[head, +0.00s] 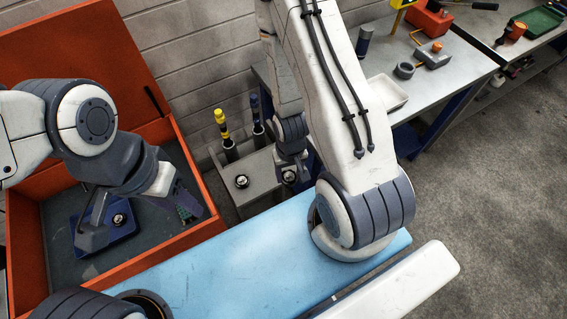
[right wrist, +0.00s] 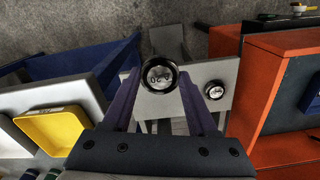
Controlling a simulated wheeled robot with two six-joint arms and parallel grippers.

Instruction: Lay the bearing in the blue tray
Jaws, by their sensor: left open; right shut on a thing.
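My right gripper (right wrist: 160,82) is shut on a round dark-rimmed bearing with a pale, marked face (right wrist: 160,75). In the head view my right gripper (head: 290,172) hangs at the grey bin, partly hidden by my arm. The blue tray (head: 126,232) lies inside the orange box at the left, with a round metal part (head: 118,217) on it. The blue tray's edge also shows in the right wrist view (right wrist: 313,96). My left gripper (head: 128,208) is open above the tray and covers part of it.
The grey bin (head: 262,165) holds another round part (head: 241,181) and yellow- and blue-handled tools (head: 224,130). The orange box's walls (head: 185,240) surround the tray. A light blue surface (head: 240,265) lies in front. A workbench (head: 440,75) with loose items stands at the back right.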

